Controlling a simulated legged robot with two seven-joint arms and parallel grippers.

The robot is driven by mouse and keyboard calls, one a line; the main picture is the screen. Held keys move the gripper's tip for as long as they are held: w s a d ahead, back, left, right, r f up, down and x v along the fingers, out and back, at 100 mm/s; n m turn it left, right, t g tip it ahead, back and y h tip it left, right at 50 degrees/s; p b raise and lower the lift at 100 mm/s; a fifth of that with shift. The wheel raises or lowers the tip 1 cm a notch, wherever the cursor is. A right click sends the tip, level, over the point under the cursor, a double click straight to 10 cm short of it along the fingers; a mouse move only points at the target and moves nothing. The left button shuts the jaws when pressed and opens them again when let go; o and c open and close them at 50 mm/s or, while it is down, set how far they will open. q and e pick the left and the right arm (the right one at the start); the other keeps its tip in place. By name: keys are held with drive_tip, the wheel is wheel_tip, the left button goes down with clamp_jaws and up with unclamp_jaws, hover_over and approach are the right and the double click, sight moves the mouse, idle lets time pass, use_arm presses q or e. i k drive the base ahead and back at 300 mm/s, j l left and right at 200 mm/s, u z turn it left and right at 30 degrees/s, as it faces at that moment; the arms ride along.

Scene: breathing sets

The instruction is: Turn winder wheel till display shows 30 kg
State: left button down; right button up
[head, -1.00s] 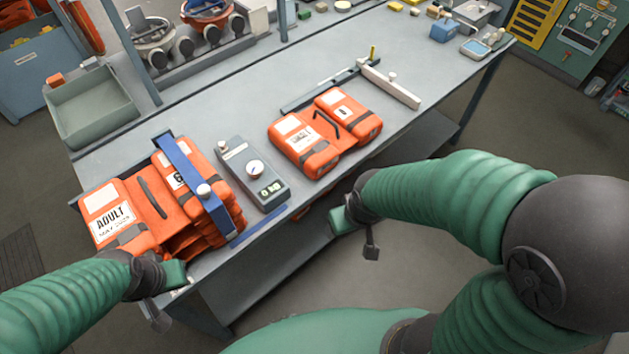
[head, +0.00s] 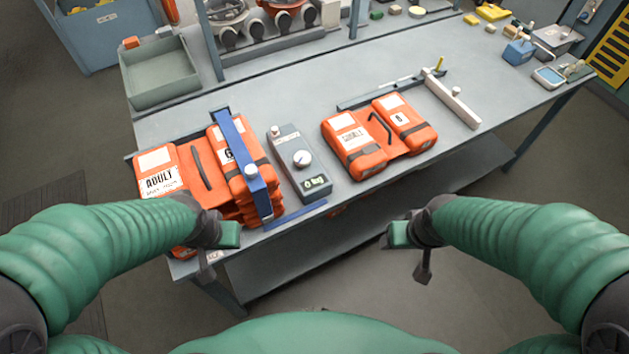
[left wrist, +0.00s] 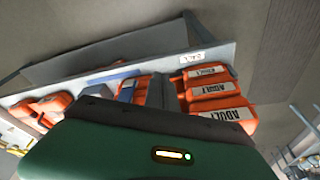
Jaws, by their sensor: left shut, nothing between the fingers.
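A grey box (head: 290,150) lies on the bench with a round white wheel (head: 302,158) on its top and a small display (head: 317,183) at its near end that reads 0 kg. Left of it, a blue bar (head: 238,150) with a white knob (head: 250,170) crosses a stack of orange breathing sets (head: 190,165) marked ADULT. My left gripper (head: 206,258) is shut and empty, in front of the bench's near edge by the stack. My right gripper (head: 422,268) hangs in front of the bench, apart from everything; its jaws are too small to read.
Another orange set (head: 354,140) lies right of the grey box, near a white bar (head: 450,97). A grey-green bin (head: 158,75) stands at the far left. The bench edge and lower shelf (head: 340,230) are close in front. The bench behind the box is mostly clear.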

sight(301, 159)
drive_tip(key=l, duration=0.3)
drive_tip(key=i+l, duration=0.1)
drive_tip(key=l, duration=0.25)
drive_tip(key=i+l, duration=0.2)
drive_tip(key=i+l+z, duration=0.1)
drive_tip(key=i, duration=0.3)
drive_tip(key=l, duration=0.1)
